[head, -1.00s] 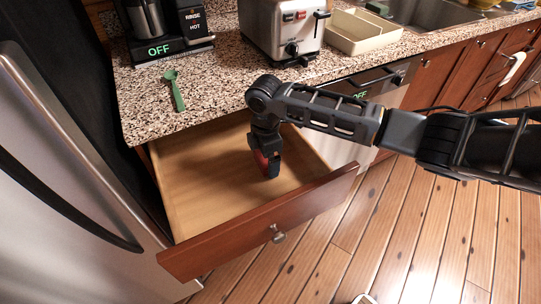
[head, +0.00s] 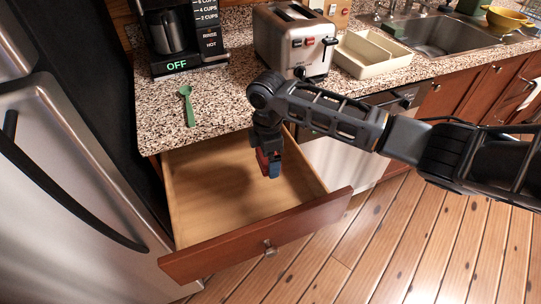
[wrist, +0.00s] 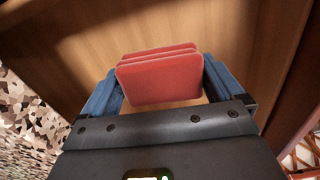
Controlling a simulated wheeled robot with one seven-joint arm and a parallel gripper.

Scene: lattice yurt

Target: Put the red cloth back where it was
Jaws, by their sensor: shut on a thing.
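The red cloth (wrist: 160,80) is folded and sits between the two blue fingers of my gripper (wrist: 160,88) in the wrist view. My gripper (head: 270,168) is shut on it and points down into the open drawer (head: 205,195). In the head view only a small red part of the cloth (head: 261,160) shows beside the fingers. The wooden drawer floor lies beyond the cloth in the wrist view. The drawer looks otherwise empty. Whether the cloth touches the drawer floor I cannot tell.
The speckled counter (head: 225,105) overhangs the back of the drawer. A green spoon (head: 187,106) lies on it, with a coffee maker (head: 172,30), a toaster (head: 294,45) and a cream divided tray (head: 373,55) behind. A steel fridge (head: 70,200) stands close on the left.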

